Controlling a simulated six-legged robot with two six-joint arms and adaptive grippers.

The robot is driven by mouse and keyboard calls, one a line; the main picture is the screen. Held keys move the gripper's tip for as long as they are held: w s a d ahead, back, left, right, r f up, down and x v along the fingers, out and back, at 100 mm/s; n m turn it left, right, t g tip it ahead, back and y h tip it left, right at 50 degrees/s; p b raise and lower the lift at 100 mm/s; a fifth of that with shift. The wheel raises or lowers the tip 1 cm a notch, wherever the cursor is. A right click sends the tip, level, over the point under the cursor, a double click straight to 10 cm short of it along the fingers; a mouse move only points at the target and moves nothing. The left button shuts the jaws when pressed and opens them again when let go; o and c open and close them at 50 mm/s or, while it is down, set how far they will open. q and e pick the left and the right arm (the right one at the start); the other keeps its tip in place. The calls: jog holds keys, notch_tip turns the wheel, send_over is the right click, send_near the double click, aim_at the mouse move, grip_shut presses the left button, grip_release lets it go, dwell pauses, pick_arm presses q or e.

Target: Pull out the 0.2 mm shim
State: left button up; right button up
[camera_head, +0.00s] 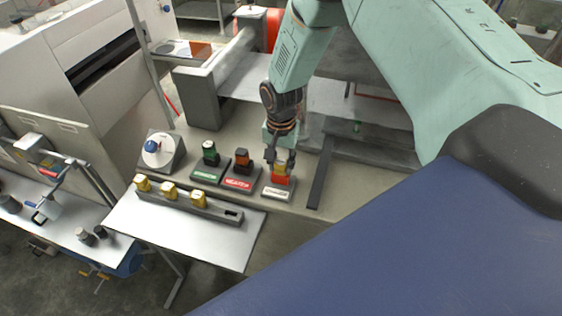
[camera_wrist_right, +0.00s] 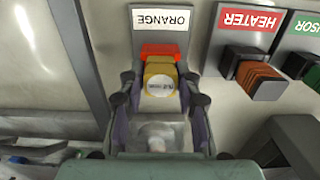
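My right gripper (camera_head: 281,160) reaches down at the rearmost holder on the bench. In the right wrist view its two fingers (camera_wrist_right: 160,98) stand on either side of a yellow block (camera_wrist_right: 159,68) with a round white label, too small to read. Gaps seem to show between fingers and block, so the gripper looks open. The yellow block sits against an orange-red block (camera_wrist_right: 160,49) at the plate marked ORANGE (camera_wrist_right: 161,19). In the head view this orange-red block (camera_head: 280,181) stands on a grey base (camera_head: 279,194). My left gripper is not in view.
The HEATER block (camera_head: 241,161) and a green block (camera_head: 210,153) stand left of the gripper. A dark bar (camera_head: 320,178) lies to its right.

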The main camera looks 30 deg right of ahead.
aim_at(281, 161)
grip_shut()
jog(key=shift+w+r+p, duration=0.1)
jog(key=shift+r+p, duration=0.25)
jog(key=shift+r, duration=0.1)
dwell(0.5)
jog(key=shift+r, duration=0.1)
jog(key=shift+r+p, duration=2.3)
jog(key=shift+p, duration=0.1)
jog(key=shift+r, duration=0.1)
jog(key=shift+r, duration=1.35)
